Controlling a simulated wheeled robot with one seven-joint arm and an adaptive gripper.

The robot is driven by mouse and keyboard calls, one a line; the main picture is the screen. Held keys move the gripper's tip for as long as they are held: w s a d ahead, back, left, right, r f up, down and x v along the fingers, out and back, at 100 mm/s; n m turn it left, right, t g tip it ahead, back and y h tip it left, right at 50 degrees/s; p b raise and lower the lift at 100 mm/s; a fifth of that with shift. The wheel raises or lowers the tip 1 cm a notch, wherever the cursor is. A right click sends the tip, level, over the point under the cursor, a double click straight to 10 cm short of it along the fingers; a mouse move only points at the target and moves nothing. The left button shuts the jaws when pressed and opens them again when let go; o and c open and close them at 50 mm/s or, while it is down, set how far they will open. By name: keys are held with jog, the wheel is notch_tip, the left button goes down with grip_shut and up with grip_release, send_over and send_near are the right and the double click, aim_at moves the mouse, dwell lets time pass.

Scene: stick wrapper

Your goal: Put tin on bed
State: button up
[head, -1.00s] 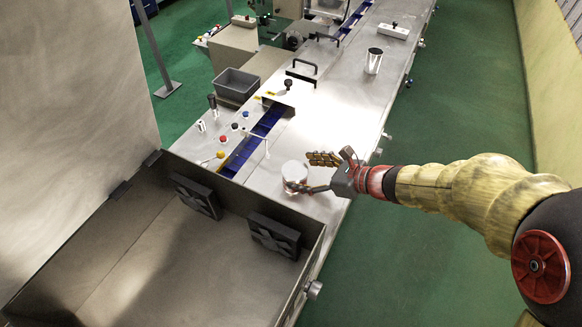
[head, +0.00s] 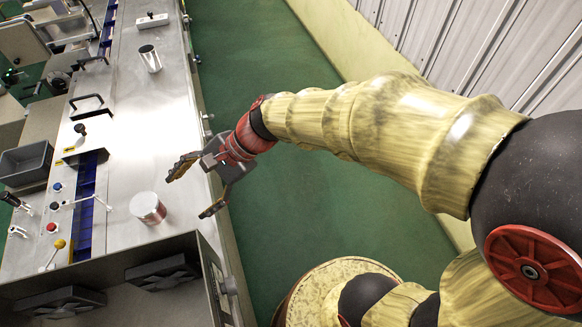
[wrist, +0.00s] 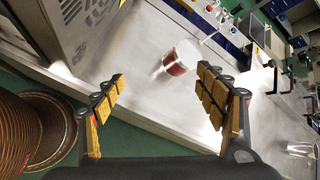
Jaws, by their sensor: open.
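A short round tin (head: 148,208) with a pale top and a red band stands upright on the steel bed (head: 125,135) of the long machine, near its open box end. The wrist view shows the tin (wrist: 181,57) beyond the fingers, lying between their directions. My gripper (head: 187,197) is open and empty, at the bed's right edge, just right of the tin and apart from it. In the wrist view its two fingers (wrist: 161,78) are spread wide with nothing between them.
A taller shiny metal cup (head: 149,59) stands farther up the bed. A blue channel (head: 87,195) with knobs and levers runs along the left. A dark open steel box (head: 165,310) stands at the near end. The green floor to the right is clear.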

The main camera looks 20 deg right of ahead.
jog(key=s+d+r+n+t+h, duration=0.1)
jog(key=s+d+r+n+h, duration=0.1)
jog(key=d, duration=0.6)
jog(key=s+d+r+n+t+h, duration=0.1)
jog(key=s+d+r+n+h, duration=0.1)
jog(key=s+d+n+h, duration=0.2)
jog(key=s+d+r+n+t+h, duration=0.2)
jog(key=d+n, duration=0.4)
jog(key=d, duration=0.6)
jog(key=shift+s+d+r+h, duration=0.15)
jog(key=shift+s+r+h, duration=0.45)
jog(key=shift+s, duration=0.25)
jog(key=shift+c, duration=0.7)
